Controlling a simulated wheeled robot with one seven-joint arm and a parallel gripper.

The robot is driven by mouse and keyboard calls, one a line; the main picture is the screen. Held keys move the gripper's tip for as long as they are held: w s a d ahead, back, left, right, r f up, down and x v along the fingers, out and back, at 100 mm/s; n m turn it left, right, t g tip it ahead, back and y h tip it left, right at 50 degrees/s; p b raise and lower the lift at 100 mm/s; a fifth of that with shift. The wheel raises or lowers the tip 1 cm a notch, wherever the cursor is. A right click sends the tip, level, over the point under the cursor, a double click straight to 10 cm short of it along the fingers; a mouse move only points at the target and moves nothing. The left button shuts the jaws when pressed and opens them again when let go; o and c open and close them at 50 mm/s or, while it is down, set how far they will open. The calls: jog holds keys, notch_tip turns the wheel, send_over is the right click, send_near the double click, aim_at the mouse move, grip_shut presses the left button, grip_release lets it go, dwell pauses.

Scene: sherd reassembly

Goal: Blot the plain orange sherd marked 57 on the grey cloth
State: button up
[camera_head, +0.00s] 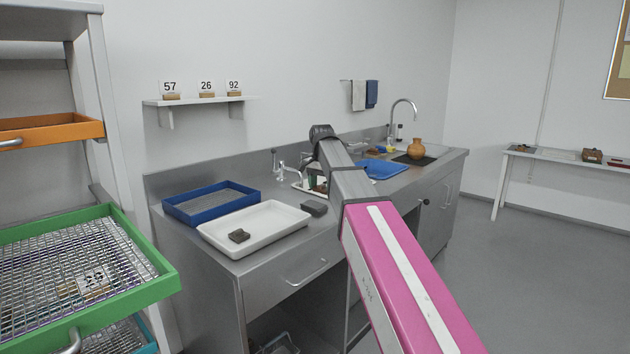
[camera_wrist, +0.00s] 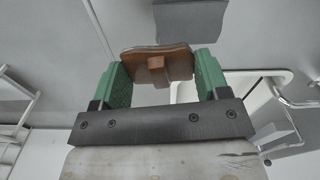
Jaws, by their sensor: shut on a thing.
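My gripper (camera_wrist: 160,78) has green fingers and is shut on a brown-orange sherd (camera_wrist: 179,63), which lies across between the fingertips with a small block-like lump on its face. No number can be read on it. A dark grey cloth-like piece (camera_wrist: 190,20) lies on the steel counter just beyond the sherd, apart from it in the picture. In the head view a dark grey piece (camera_head: 314,208) rests on the counter beside the white tray, probably the same one. My arm hides most of my gripper there, near the small sink.
The white tray (camera_head: 270,212) holds a dark brown piece (camera_head: 239,235). A blue mesh tray (camera_head: 211,203) stands behind it. The sink (camera_wrist: 242,115) is close by, with a tap (camera_head: 279,163). A card 57 (camera_head: 170,87) stands on the wall shelf. An orange jar (camera_head: 416,149) stands further right.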

aim_at(314, 204)
jog(key=w+a, duration=0.1)
jog(key=w+a+r+m, duration=0.1)
jog(key=shift+w+a, duration=0.35)
jog(key=shift+f, duration=3.05)
jog(key=shift+f, duration=0.45)
jog(key=shift+r, duration=3.5)
